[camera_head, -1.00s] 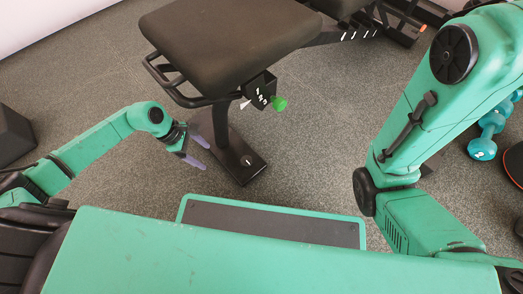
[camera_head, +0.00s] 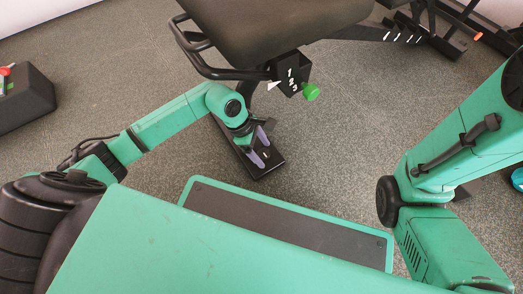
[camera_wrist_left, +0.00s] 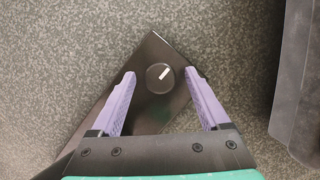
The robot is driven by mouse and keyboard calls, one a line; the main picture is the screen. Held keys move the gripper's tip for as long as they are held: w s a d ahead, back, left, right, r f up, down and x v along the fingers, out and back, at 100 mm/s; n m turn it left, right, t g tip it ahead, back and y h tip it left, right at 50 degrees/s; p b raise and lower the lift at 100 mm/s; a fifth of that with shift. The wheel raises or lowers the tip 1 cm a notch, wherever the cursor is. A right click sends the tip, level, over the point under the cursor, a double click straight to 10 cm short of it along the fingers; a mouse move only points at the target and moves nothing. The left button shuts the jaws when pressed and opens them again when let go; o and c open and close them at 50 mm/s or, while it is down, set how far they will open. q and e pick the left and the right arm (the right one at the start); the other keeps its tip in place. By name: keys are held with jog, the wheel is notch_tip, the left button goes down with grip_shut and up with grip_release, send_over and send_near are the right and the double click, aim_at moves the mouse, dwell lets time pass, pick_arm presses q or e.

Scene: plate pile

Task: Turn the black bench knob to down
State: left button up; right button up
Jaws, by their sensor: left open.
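The black bench knob (camera_wrist_left: 159,78) is round with a white line pointing up and to the right in the left wrist view. It sits on the dark foot plate (camera_wrist_left: 158,42) of the bench (camera_head: 270,30). My left gripper (camera_wrist_left: 160,76) is open, with its two purple fingers on either side of the knob and a gap to each. In the head view my left gripper (camera_head: 264,158) is over the foot plate, and its fingers largely hide the knob there. I cannot tell its exact height above the plate. My right gripper is out of view.
A green knob (camera_head: 312,92) and a numbered black block (camera_head: 291,73) hang under the bench seat, above and right of my left gripper. A black box with a red button (camera_head: 22,98) stands at the far left. Open speckled floor lies around the foot plate.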

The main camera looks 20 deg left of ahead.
pick_arm(q)
grip_shut()
